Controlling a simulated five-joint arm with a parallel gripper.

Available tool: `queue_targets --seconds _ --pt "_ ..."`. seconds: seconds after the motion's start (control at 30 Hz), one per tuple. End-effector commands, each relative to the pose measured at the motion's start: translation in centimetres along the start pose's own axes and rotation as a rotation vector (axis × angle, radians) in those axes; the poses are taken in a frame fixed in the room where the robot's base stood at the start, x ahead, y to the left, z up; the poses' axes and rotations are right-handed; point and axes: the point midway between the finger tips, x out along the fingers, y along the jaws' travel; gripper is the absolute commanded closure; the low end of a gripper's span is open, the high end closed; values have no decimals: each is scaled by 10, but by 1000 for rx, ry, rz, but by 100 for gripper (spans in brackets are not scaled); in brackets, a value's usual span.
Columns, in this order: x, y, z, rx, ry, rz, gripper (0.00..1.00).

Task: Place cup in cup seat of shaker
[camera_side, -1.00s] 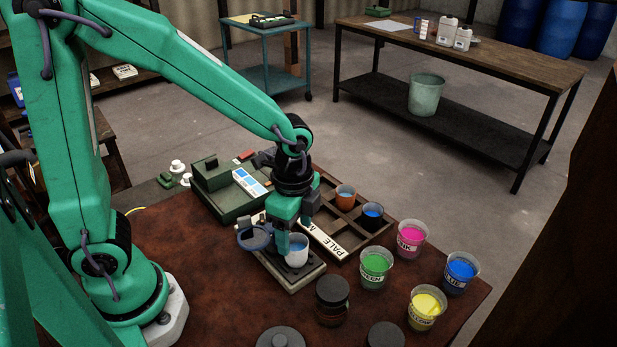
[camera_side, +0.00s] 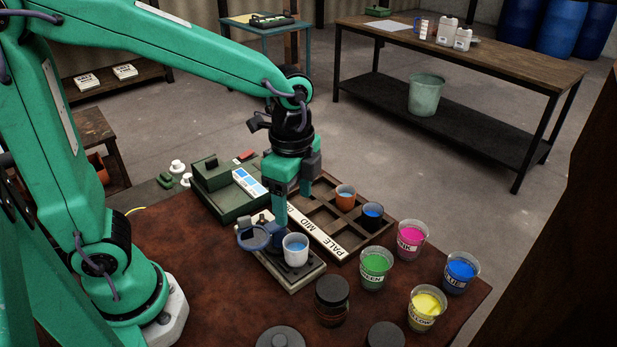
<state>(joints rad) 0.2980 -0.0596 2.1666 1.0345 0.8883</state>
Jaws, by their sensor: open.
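A small pale cup with light blue liquid (camera_side: 295,249) stands upright on the shaker (camera_side: 296,281), a flat grey plate with a dark seat under the cup. A blue-grey ring clamp (camera_side: 254,238) is at the shaker's left, beside the cup. My gripper (camera_side: 286,218) is open, just behind and above the cup, its green fingers pointing down. It appears clear of the cup. The far finger is partly hidden, and the cup hides most of the seat.
Pink (camera_side: 411,238), green (camera_side: 375,268), blue (camera_side: 460,271) and yellow (camera_side: 426,307) pots stand right. A green instrument (camera_side: 222,186) stands behind. A dark jar (camera_side: 332,299) is in front.

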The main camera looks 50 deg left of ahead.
Motion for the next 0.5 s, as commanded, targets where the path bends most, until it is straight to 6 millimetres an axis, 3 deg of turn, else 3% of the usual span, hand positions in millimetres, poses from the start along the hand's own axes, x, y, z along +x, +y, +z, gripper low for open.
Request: queue_targets --seconds 0.3,0.5 --pt "-2 0 2 -15 4 -5 33" --pt "-13 1 14 -128 36 -42 33"
